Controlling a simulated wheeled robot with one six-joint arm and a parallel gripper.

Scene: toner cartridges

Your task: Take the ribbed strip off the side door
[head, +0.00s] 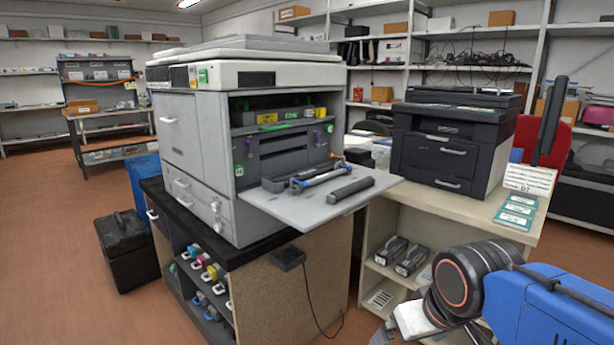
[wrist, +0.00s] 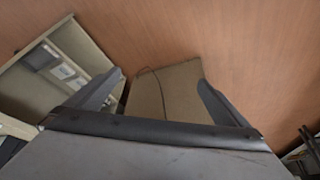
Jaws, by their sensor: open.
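The large grey printer (head: 195,130) stands on a dark-topped cabinet. Its side door (head: 310,204) is folded down flat to the right. A dark grey bar (head: 350,190), which looks like the ribbed strip, lies on the door near its right part; its ribs are too small to make out. A blue-and-black roller piece (head: 316,178) lies just left of it. My gripper (wrist: 160,77) is open and empty in the wrist view, pointing toward the cabinet's side panel (wrist: 165,92). In the head view my arm is at the lower right, well apart from the door and bar.
A black printer (head: 450,150) stands on the beige table right of the door. Dark cartridges (head: 400,255) sit on the shelf below. A cable (head: 310,300) hangs down the cabinet's side. A black case (head: 127,250) stands on the floor at left.

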